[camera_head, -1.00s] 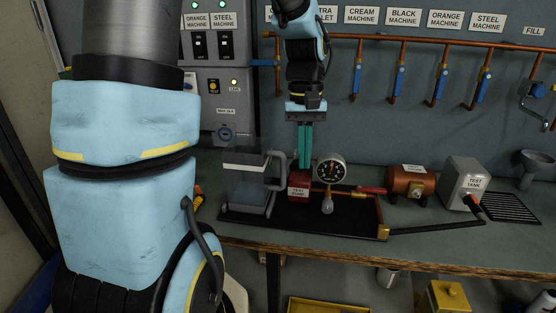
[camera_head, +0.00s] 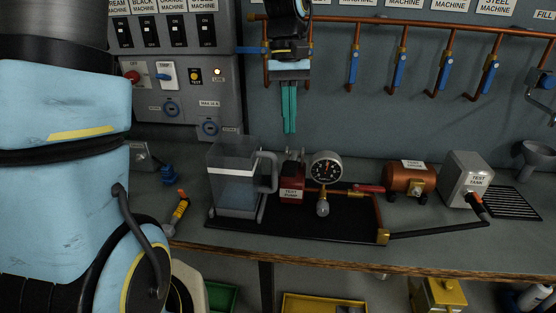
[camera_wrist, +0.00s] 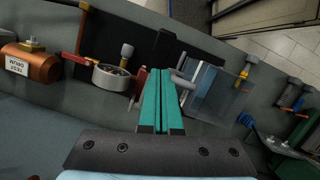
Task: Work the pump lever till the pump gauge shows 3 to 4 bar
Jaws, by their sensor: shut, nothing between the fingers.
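The red test pump (camera_head: 292,189) stands on a black tray (camera_head: 340,226) on the bench. It also shows in the wrist view (camera_wrist: 139,82), partly behind my fingers. The round pump gauge (camera_head: 326,168) stands just right of it, and its rim shows in the wrist view (camera_wrist: 112,77). The needle is too small to read. I cannot clearly make out the pump lever. My gripper (camera_head: 289,131), with teal fingers, points down above the pump, apart from it. The fingers are shut and empty.
A clear jug with a grey handle (camera_head: 268,174) stands left of the pump. A copper test drum (camera_head: 408,180) and a grey test tank (camera_head: 468,180) stand right. Copper pipes with blue-handled valves (camera_head: 398,72) hang on the wall behind. A switch panel is at left.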

